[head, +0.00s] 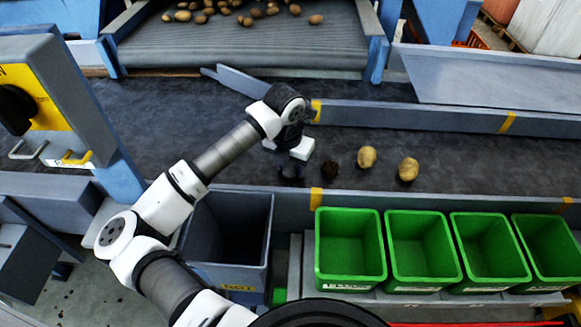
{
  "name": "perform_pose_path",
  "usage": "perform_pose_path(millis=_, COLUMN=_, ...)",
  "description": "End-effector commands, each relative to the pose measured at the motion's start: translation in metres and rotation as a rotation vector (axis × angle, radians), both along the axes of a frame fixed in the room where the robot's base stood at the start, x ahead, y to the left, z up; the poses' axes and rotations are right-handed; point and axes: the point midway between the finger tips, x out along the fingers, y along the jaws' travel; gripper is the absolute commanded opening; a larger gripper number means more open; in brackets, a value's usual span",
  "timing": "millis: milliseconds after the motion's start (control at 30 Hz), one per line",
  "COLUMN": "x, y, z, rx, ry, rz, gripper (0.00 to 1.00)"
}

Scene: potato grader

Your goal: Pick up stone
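My gripper (293,168) points down at the dark conveyor belt (230,150), close to its near side. Its fingers are small and dark here, so I cannot tell whether they are open or shut or hold anything. A dark brown, rough lump (330,168) lies on the belt just right of the gripper, apart from it. I cannot tell whether it is a stone or a soil clod. No other clear stone shows on the belt; the spot beneath the gripper is partly hidden by it.
Two yellowish potatoes (367,157) (408,169) lie farther right on the belt. A grey bin (228,277) with a yellow label and several green bins (350,282) stand along the near side. More potatoes (245,20) lie on the upper roller bed (240,50). A control box (65,110) stands left.

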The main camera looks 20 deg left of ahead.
Motion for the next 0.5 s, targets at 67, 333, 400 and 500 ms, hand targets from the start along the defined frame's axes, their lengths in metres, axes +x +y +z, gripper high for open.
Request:
perform_pose_path(millis=67, x=0.0001, y=0.0001, z=0.0002, rx=0.001, ry=0.0, rz=0.0, gripper=0.24)
perform_pose_path(millis=333, x=0.0002, y=0.0002, z=0.0006, rx=0.001, ry=0.0, rz=0.0, gripper=0.16)
perform_pose_path(millis=400, x=0.0003, y=0.0003, z=0.0016, rx=0.001, ry=-0.001, rz=0.0, gripper=0.16)
perform_pose_path(millis=500, x=0.0005, y=0.0005, z=0.006, rx=0.002, ry=-0.001, rz=0.0, gripper=0.16)
